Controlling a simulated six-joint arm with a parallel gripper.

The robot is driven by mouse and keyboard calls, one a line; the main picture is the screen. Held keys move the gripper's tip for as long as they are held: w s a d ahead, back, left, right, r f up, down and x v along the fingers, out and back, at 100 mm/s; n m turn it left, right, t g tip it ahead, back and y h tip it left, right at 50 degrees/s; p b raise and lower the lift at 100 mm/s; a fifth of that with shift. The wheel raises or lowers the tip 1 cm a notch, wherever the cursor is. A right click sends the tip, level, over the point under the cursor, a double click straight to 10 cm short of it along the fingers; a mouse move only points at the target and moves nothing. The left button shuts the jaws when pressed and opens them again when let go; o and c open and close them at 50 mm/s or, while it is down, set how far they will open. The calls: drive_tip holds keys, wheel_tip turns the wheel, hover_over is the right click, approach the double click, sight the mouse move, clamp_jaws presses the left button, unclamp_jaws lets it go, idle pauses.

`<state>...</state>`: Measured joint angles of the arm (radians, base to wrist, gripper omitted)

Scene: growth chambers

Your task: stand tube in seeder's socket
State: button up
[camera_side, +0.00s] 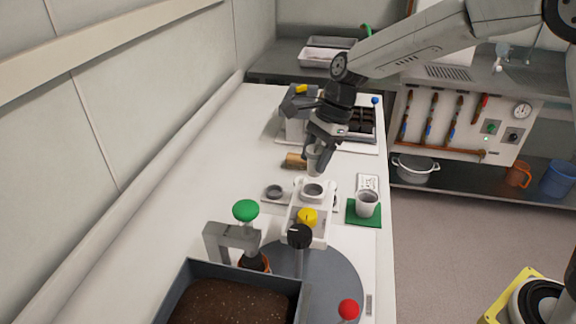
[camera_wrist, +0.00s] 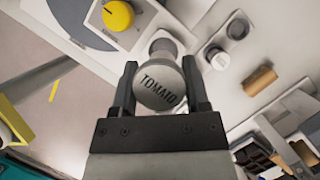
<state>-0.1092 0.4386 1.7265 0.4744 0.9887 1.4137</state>
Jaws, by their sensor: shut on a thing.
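My gripper (camera_side: 317,140) is shut on a tube (camera_side: 314,160), holding it above the bench. In the wrist view the tube (camera_wrist: 160,88) sits between the two fingers (camera_wrist: 158,66), its round end lettered TOMATO facing the camera. The seeder appears to be the white device (camera_side: 296,224) with a yellow knob (camera_side: 308,216) and a round ringed socket (camera_side: 313,189). The tube hangs just above and behind this ring in the side view, apart from it. In the wrist view, the tube partly hides a round opening beside the white body (camera_wrist: 142,38).
A grey ring (camera_side: 274,191) lies left of the seeder. A white cup (camera_side: 367,203) stands on a green mat (camera_side: 352,220) at right. A soil tray (camera_side: 297,306) and green-topped stand (camera_side: 246,211) are in front. Open bench lies left.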

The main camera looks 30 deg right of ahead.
drive_tip(key=shift+f, duration=2.05)
drive_tip(key=shift+f, duration=0.95)
idle(0.3)
drive_tip(key=o, duration=1.3)
drive_tip(key=shift+r, duration=0.1)
drive_tip(key=shift+r, duration=4.15)
